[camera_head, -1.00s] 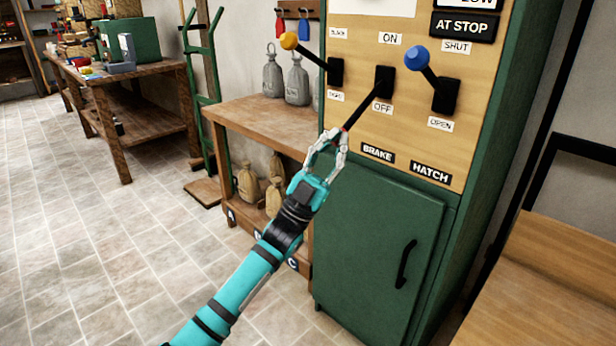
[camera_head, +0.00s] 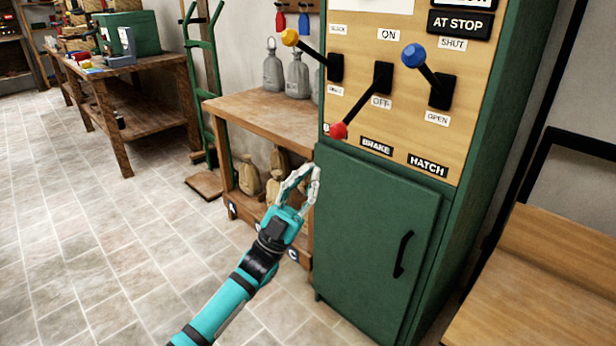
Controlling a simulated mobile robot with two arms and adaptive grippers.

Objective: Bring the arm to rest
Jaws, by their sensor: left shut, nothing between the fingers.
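My left arm comes in from the bottom left, teal with black bands. Its gripper (camera_head: 312,170) is shut and empty, in front of the green cabinet's left edge and the wooden bench. It is apart from the red-knobbed lever (camera_head: 345,124), which points down and to the left on the panel, toward the OFF label. The yellow-knobbed lever (camera_head: 303,44) points up and left. The blue-knobbed lever (camera_head: 422,66) points up and left, near the SHUT label. My right gripper is out of view.
The green cabinet (camera_head: 375,220) with its wooden control panel (camera_head: 350,22) stands close on the right. A wooden bench (camera_head: 265,115) with grey weights (camera_head: 297,75) is behind my gripper, sacks below it. A wooden surface (camera_head: 540,285) lies at lower right. The tiled floor (camera_head: 100,250) is clear at left.

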